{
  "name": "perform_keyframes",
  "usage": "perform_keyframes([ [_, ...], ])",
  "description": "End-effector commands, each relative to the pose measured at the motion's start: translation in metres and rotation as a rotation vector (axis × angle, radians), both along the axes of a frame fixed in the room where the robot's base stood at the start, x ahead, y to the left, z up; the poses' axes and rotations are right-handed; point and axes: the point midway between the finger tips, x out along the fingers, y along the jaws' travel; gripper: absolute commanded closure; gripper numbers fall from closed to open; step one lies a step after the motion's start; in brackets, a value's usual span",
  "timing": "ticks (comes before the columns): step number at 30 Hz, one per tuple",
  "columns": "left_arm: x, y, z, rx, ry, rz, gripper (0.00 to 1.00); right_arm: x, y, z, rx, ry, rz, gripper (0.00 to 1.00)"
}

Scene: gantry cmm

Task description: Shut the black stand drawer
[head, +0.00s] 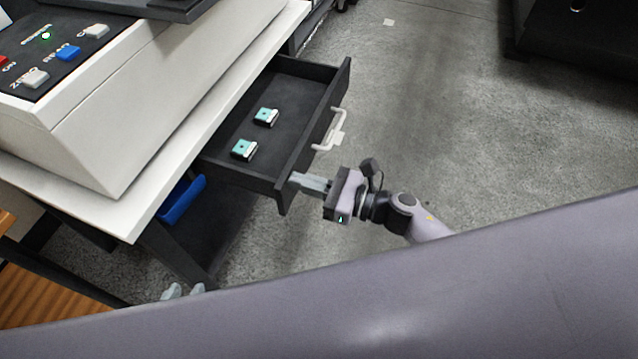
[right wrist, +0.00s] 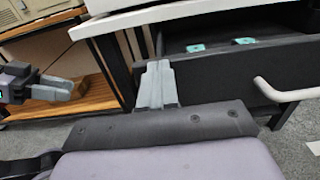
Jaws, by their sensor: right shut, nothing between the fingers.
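The black stand drawer (head: 318,128) is pulled out from under the white-topped stand, with its open top showing. Its front panel carries a pale bar handle (head: 331,130), which also shows in the right wrist view (right wrist: 285,93). My right gripper (head: 297,181) is shut and empty, its fingertips at the near end of the drawer front, beside the handle. Whether they touch the panel I cannot tell. In the right wrist view its fingers (right wrist: 157,80) point at the panel's left end. My left gripper (head: 183,291) is low at the left, its fingertips apart, away from the drawer.
Two teal-and-black small items (head: 265,116) (head: 243,149) lie in the drawer. A control panel with coloured buttons (head: 68,53) is on the machine above. A blue bin (head: 181,200) sits below the white top (head: 150,204). The floor right of the drawer is clear.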

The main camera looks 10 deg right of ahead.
Motion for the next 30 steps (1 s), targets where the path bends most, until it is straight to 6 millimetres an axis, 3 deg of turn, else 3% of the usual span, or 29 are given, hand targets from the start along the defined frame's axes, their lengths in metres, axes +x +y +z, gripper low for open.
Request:
perform_keyframes([
  [16, -0.001, 0.003, -0.008, 0.011, 0.002, -0.007, 0.62, 0.006, 0.010, -0.002, 0.002, 0.000, 0.000, 1.00],
  [20, -0.001, 0.003, -0.019, 0.011, 0.002, -0.007, 0.62, 0.017, 0.025, -0.003, 0.002, -0.004, 0.001, 1.00],
  [28, -0.002, 0.003, -0.052, 0.012, 0.006, -0.006, 0.62, 0.051, 0.075, -0.004, 0.003, -0.006, 0.002, 1.00],
  [30, 0.004, -0.006, -0.047, 0.002, -0.017, -0.019, 0.62, 0.059, 0.088, -0.004, 0.002, -0.005, 0.001, 1.00],
])
